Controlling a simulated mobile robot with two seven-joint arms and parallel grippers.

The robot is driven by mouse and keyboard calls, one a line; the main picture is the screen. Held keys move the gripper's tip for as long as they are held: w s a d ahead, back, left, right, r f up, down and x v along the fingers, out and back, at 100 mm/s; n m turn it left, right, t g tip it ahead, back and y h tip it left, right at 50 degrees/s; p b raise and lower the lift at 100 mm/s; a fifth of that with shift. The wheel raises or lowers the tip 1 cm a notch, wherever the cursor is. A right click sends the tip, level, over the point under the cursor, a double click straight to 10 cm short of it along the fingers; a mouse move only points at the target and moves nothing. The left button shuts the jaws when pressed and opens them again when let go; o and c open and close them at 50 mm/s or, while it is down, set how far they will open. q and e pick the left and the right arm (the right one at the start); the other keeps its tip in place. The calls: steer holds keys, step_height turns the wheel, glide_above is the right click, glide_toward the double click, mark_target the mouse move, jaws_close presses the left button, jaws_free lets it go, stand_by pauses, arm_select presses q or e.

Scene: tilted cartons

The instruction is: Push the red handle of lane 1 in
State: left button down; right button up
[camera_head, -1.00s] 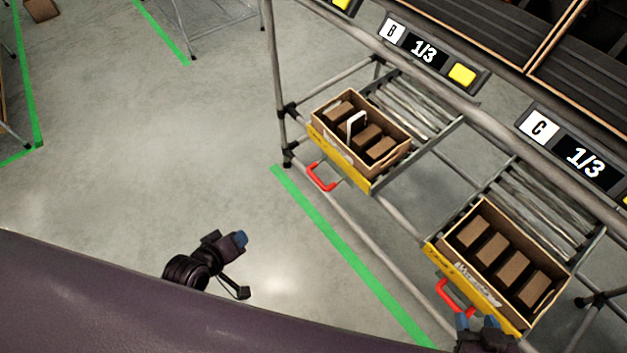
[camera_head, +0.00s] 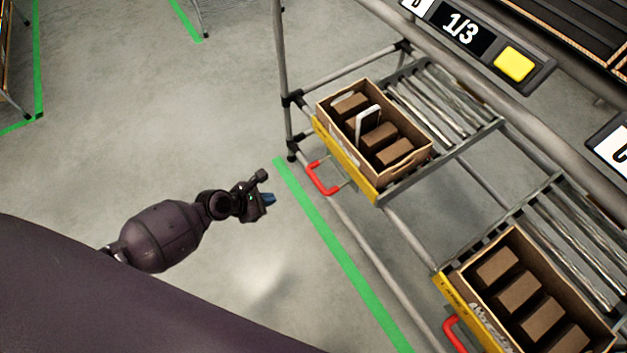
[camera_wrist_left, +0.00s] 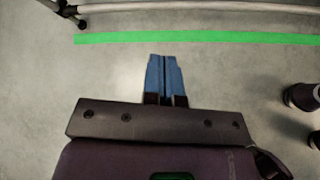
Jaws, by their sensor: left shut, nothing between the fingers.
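A red handle (camera_head: 317,181) sticks out on thin rods in front of the yellow front strip (camera_head: 345,160) of the left lane. A carton (camera_head: 421,166) with brown boxes and a white item sits tilted behind that strip. A second red handle (camera_head: 452,335) shows at the right lane, cut by the bottom edge. No lane number is readable. My left gripper (camera_head: 269,199) is to the left of and below the left handle, apart from it, over the floor. Its blue fingers (camera_wrist_left: 165,78) are together and empty in the left wrist view. My right gripper is out of view.
A second carton (camera_head: 588,293) with several brown boxes sits in the right lane. A rack post (camera_head: 282,75) stands left of the left lane. A green floor line (camera_head: 335,245) runs before the rack.

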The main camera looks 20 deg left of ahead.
arm_select(q)
steer(key=w+n, duration=0.1)
steer(key=w+f+n, duration=0.1)
steer(key=shift+w+a+f+n+b, duration=0.1)
steer(key=shift+w+a+n+b, duration=0.1)
steer(key=shift+w+n+b, duration=0.15)
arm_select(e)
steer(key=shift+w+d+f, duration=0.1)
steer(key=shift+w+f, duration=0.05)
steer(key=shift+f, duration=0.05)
arm_select(q)
steer(key=w+d+r+b+x, duration=0.1)
steer(key=b+x, duration=0.3)
steer(key=x, duration=0.8)
steer(key=shift+w+d+r, duration=0.35)
steer(key=shift+w+r, duration=0.05)
steer(key=shift+r, duration=0.05)
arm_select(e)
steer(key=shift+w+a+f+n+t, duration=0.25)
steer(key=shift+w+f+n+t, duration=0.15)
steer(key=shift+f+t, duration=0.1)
